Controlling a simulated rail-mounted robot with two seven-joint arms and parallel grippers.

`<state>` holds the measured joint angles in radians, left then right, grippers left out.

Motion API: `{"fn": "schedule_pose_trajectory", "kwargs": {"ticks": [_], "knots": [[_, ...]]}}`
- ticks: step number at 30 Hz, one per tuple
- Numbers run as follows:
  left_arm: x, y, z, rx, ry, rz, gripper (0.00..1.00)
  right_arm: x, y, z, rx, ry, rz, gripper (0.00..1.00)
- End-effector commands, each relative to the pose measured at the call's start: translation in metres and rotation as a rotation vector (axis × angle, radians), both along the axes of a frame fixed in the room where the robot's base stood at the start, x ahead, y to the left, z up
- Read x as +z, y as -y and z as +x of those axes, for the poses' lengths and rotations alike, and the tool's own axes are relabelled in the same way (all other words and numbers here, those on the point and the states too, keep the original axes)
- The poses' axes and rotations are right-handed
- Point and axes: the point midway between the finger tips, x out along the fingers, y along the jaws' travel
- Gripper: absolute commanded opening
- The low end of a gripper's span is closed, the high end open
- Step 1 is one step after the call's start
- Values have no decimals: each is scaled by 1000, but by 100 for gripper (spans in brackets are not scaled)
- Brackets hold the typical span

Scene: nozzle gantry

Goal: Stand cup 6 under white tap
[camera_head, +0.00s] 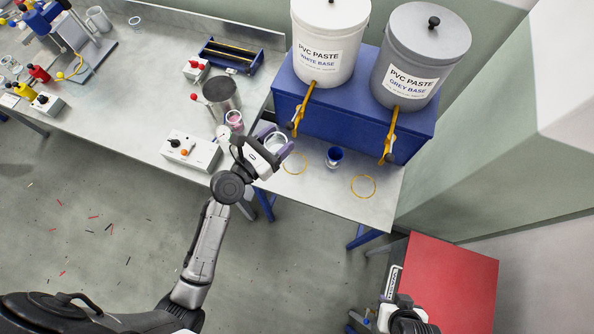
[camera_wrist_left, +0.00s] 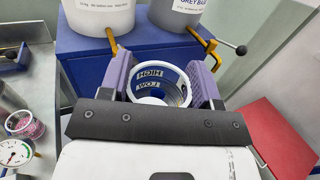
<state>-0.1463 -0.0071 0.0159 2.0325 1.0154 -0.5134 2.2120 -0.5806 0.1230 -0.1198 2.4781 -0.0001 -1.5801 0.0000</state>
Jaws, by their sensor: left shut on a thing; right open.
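My left gripper (camera_head: 276,143) is shut on a pale open-topped cup (camera_wrist_left: 158,83). Its purple fingers (camera_wrist_left: 163,78) clasp opposite sides, and HIGH and LOW labels show inside the cup. No number is readable on it. The white tap (camera_head: 301,107) is the yellow one on the PVC paste white base bucket (camera_head: 325,48). The held cup is left of and nearer than this tap, beside the yellow ring (camera_head: 295,163) on the bench. I cannot tell its height above the bench. My right gripper (camera_head: 405,316) shows only partly at the bottom edge, open.
A blue cup (camera_head: 334,158) stands between the two yellow rings. The grey base bucket (camera_head: 421,56) and its tap (camera_head: 389,138) are to the right on the blue stand (camera_head: 352,112). A pink-filled cup (camera_head: 235,119), steel pot (camera_head: 221,97) and switch box (camera_head: 190,151) stand left.

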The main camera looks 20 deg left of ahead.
Motion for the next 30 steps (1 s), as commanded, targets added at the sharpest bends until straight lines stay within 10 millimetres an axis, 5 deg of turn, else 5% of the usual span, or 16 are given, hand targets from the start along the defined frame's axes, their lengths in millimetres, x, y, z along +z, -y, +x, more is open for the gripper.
{"fn": "schedule_pose_trajectory", "kwargs": {"ticks": [1, 3, 12, 22, 30], "knots": [[-41, 4, 2, 9, -5, -3, 34, -33, -1, 0, 0, 0, 2, 43], [-71, 9, 4, 26, -6, -2, 34, -52, -2, 0, -1, 0, 5, 43], [-168, 24, 7, 83, -14, 14, 34, -114, -3, 0, -5, 0, 11, 43], [-210, 29, 13, 109, -18, 25, 34, -142, -1, 0, -1, 3, 4, 43], [-246, 17, 63, 110, -16, 25, 34, -190, 2, 0, 4, 4, -5, 43]]}}
